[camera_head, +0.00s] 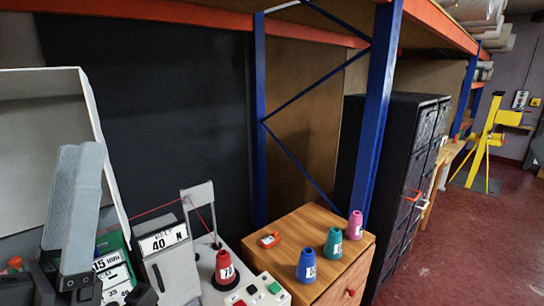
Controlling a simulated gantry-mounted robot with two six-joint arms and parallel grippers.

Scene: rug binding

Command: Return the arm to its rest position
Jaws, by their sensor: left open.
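My left gripper (113,293) is at the lower left edge, below my grey arm link, with dark fingers partly cut off by the bottom of the picture. It is open, and I see nothing held in it. It is in front of a green box with white number labels (112,268). To its right stands a grey machine (172,268) with a label reading 40 and a red thread cone (225,267). My right gripper is not in view.
A blue rack post (379,110) and black cabinet (408,150) stand behind. Red floor (465,240) is clear at right.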

